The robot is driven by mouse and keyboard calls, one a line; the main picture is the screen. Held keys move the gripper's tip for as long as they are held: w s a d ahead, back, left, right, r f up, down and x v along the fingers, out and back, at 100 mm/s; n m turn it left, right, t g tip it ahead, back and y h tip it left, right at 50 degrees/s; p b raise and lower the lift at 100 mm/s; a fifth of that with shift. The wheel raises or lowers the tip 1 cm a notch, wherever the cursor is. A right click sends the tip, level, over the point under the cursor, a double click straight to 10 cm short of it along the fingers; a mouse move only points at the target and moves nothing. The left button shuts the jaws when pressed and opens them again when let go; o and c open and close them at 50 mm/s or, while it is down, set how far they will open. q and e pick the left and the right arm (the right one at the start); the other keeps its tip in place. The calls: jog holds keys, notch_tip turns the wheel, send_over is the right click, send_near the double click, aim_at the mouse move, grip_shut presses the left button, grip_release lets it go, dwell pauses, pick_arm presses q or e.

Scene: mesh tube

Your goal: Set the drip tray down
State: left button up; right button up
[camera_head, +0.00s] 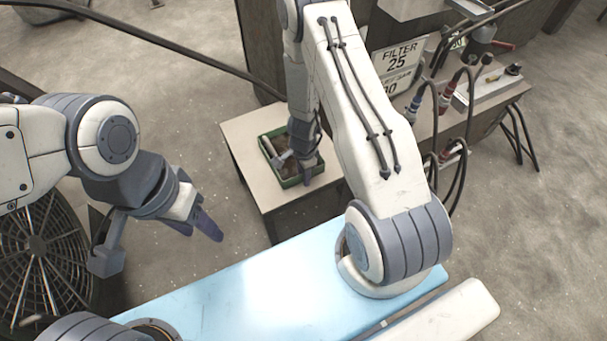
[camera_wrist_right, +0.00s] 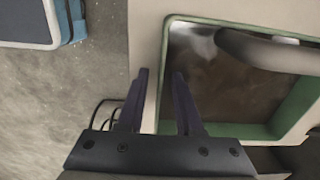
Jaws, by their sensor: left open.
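The drip tray (camera_head: 267,147) is a green rectangular tray on the pale top of a low table (camera_head: 245,130). My right arm partly covers it in the head view. In the right wrist view, the tray's green wall (camera_wrist_right: 162,60) borders a brown, shiny inside. My right gripper (camera_wrist_right: 160,72) is at the tray's near wall, its fingers apart, one to each side of the rim. I see no finger pressed on the wall. In the head view the right gripper (camera_head: 308,172) is at the tray's right end. My left gripper (camera_head: 196,226) is open and empty over the floor.
A grey rounded bar (camera_wrist_right: 268,50) crosses over the tray. A bench with hoses and valves (camera_head: 470,100) and a "FILTER 25" sign (camera_head: 398,57) stands right of the table. A round fan grille (camera_head: 38,245) is at the lower left. Bare floor (camera_head: 170,75) lies left of the table.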

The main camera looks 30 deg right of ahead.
jog(key=shift+r, duration=0.15)
notch_tip(320, 180, up, 12)
jog(key=p, duration=1.2)
jog(key=s+a+r+n+y, duration=0.2)
jog(key=a+r+n, duration=0.9)
jog(key=a+r, duration=0.65)
jog(key=s+r+n+h, duration=0.1)
jog(key=s+r+n, duration=1.3)
jog(key=s, duration=0.3)
jog(key=shift+s+r, duration=0.4)
jog(key=shift+r, duration=0.2)
